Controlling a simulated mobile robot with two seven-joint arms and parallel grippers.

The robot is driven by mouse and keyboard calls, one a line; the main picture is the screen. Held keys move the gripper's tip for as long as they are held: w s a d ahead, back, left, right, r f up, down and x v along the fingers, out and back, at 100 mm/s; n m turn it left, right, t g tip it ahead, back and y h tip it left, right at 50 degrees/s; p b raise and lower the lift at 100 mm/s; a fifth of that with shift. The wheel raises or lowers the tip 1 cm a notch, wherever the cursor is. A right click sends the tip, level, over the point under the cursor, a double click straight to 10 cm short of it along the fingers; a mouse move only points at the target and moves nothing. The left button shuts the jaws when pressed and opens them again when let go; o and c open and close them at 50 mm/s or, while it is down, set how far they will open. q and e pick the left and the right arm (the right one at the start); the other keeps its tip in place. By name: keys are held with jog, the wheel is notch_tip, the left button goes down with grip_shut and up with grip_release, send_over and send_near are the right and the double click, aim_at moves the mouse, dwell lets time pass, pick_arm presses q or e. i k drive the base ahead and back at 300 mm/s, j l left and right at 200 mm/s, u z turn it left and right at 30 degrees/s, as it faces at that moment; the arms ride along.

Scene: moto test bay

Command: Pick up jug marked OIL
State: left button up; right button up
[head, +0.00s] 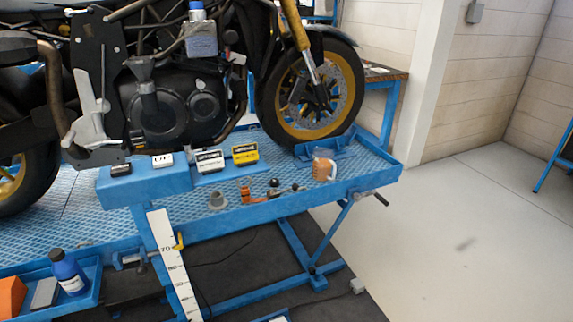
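A small jug-like container (323,167), orange and whitish, stands on the right end of the blue lift platform (365,172), near the front wheel. It is too small to read any marking on it. A dark blue bottle (68,272) with a pale label stands in a blue tray (92,302) at the lower left. Its label is not readable either. Neither of my grippers shows in the head view.
A motorcycle (170,110) stands on the lift. A white scale (172,265) rises in front.

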aim_at(322, 159)
jog(key=i+l+u, duration=0.4)
jog(key=l+u, duration=0.2)
jog(key=l, duration=0.15)
jog(key=i+l+u, duration=0.1)
jog(key=l, duration=0.35)
jog(key=i+l+u, duration=0.1)
jog(key=l, duration=0.35)
jog(key=i+l, duration=0.1)
jog(key=l, duration=0.25)
jog(key=i+l, duration=0.1)
jog(key=l, duration=0.25)
jog(key=i+l, duration=0.15)
jog(key=l, duration=0.2)
jog(key=i+l, duration=0.1)
jog(key=l, duration=0.25)
jog(key=i+l+u, duration=0.1)
jog(key=l, duration=0.25)
